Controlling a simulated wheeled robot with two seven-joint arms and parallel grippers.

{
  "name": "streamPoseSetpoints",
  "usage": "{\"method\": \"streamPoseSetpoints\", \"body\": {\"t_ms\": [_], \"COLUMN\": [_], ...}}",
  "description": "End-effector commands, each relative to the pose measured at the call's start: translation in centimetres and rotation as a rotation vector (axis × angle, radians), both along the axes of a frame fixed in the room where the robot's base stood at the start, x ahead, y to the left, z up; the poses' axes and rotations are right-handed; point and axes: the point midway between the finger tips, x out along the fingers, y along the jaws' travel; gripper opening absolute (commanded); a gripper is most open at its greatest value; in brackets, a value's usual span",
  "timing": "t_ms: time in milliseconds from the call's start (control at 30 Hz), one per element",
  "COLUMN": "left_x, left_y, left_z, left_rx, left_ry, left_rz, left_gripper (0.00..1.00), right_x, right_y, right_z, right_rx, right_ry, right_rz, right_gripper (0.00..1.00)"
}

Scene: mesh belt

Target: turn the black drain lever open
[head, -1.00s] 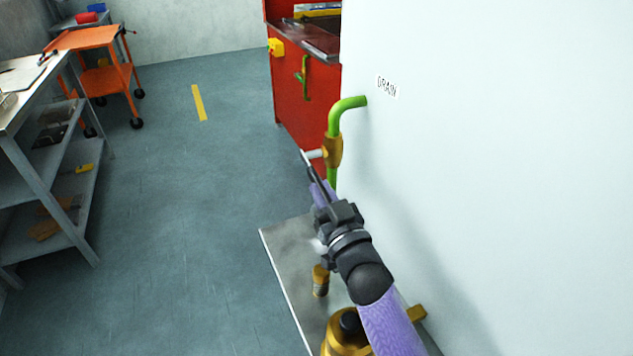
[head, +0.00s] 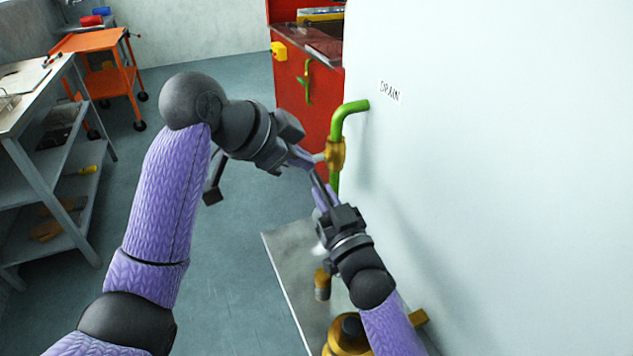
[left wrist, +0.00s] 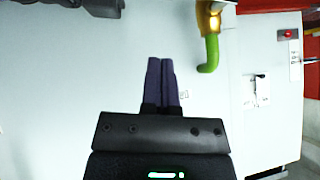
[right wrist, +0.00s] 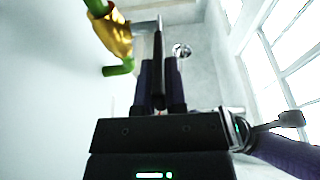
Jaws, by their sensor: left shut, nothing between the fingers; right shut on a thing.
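The drain valve has a brass body (head: 335,154) on a green pipe (head: 346,112) that comes out of the white wall. The black lever (head: 316,180) slants from the valve's stem down to my right gripper (head: 321,194). The right gripper is shut on the lever; the right wrist view shows the dark bar (right wrist: 159,65) between its fingers. My left gripper (head: 303,159) is shut and empty, close to the stem and the lever's upper end. I cannot tell whether it touches them. The left wrist view shows its closed fingers (left wrist: 161,82) and the brass body (left wrist: 208,18).
A DRAIN label (head: 390,91) is on the white wall (head: 520,180) close on the right. A metal bench (head: 290,255) with brass fittings lies below my right arm. A red cabinet (head: 300,105) stands behind. A shelf unit (head: 60,190) and orange cart (head: 95,45) are left; floor between is clear.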

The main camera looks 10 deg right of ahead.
Motion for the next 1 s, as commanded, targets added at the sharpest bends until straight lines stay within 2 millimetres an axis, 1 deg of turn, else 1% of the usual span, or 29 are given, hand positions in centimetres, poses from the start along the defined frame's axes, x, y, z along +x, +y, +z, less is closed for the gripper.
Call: {"method": "streamPoseSetpoints", "body": {"t_ms": [33,200,300,400,567,867,1000], "left_x": [0.4,1.8,2.2,2.5,2.7,2.7,2.8], "left_y": [-0.7,-3.0,-2.7,-2.6,-2.5,-2.5,-2.4], "left_z": [-0.8,-3.4,-5.1,-6.3,-7.1,-7.2,-8.4], "left_rx": [-0.002,0.000,-0.001,-0.001,-0.001,0.000,0.017], "left_ry": [0.005,0.007,0.006,0.005,0.003,0.001,-0.044], "left_rz": [0.000,0.001,0.003,0.004,0.004,0.004,0.005], "left_gripper": [0.00,0.00,0.00,0.00,0.00,0.00,0.00], "right_x": [0.0,0.0,0.0,0.0,0.0,0.0,0.0], "right_y": [0.0,0.0,0.0,0.0,0.0,0.0,0.0], "right_z": [-0.3,-0.3,-0.3,-0.3,-0.3,-0.3,-0.3], "right_rx": [-0.002,-0.002,-0.002,-0.002,-0.002,-0.002,-0.002], "right_ry": [0.007,0.007,0.008,0.008,0.008,0.009,0.008], "right_rz": [-0.001,-0.001,-0.002,-0.002,-0.002,-0.002,-0.002], "right_gripper": [0.00,0.00,0.00,0.00,0.00,0.00,0.00]}}
